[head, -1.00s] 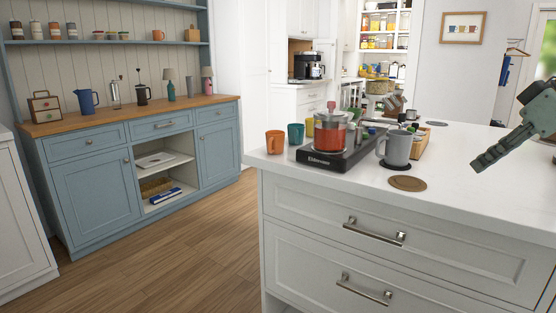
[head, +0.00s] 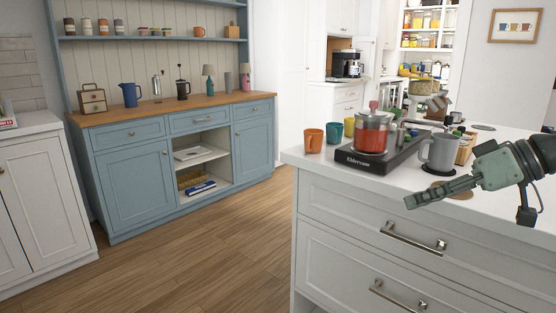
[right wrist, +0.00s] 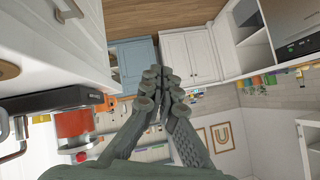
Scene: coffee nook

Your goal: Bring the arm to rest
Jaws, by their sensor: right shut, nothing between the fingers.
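My right gripper (head: 440,190) comes in from the right in the head view. Its fingers are shut and empty, pointing left, in front of the grey mug and the island's near edge. In the right wrist view its closed fingers (right wrist: 165,88) meet at the middle of the picture, with nothing between them. My left gripper is not in the head view.
The white island counter (head: 310,158) bears a black hot plate (head: 362,163) with a glass pot of red liquid (head: 372,137), a grey mug (head: 441,150) and an orange cup (head: 313,141). A blue cabinet (head: 132,185) stands at left. Open wooden floor (head: 200,250) lies between.

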